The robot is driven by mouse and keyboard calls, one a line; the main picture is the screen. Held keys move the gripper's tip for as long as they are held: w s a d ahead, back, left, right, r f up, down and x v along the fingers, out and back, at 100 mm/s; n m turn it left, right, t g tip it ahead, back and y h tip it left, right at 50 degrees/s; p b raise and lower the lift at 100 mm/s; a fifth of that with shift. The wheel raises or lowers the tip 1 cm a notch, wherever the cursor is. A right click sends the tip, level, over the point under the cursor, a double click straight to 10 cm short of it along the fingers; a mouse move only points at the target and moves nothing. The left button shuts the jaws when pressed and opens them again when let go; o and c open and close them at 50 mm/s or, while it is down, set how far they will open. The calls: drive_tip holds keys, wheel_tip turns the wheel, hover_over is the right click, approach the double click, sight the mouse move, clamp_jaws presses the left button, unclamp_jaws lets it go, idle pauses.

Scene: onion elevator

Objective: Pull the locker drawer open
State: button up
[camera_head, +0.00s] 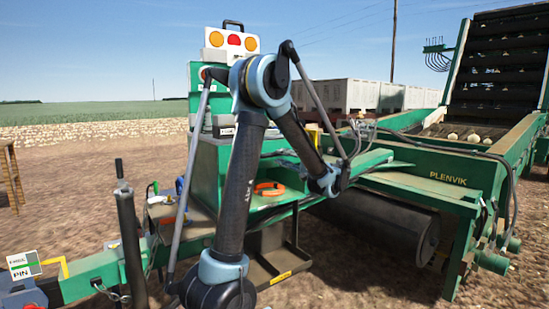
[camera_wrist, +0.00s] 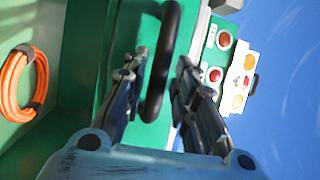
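The locker is a green cabinet (camera_head: 203,160) behind my arm in the head view. In the wrist view, which is turned sideways, its green drawer front (camera_wrist: 112,48) carries a thick black bar handle (camera_wrist: 168,45). My gripper (camera_wrist: 158,62) is open, one finger on each side of the handle in the picture. Gaps show between the handle and both fingers; I cannot tell how deep the handle sits between them. The drawer looks shut. In the head view my gripper (camera_head: 333,181) is at the arm's end, its fingers hard to make out.
An orange hose coil (camera_wrist: 22,85) lies on the green deck beside the locker; it also shows in the head view (camera_head: 269,189). The large green conveyor machine (camera_head: 450,170) stands at right.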

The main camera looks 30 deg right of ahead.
sight(278, 155)
drive_tip(key=shift+x, duration=1.95)
clamp_jaws()
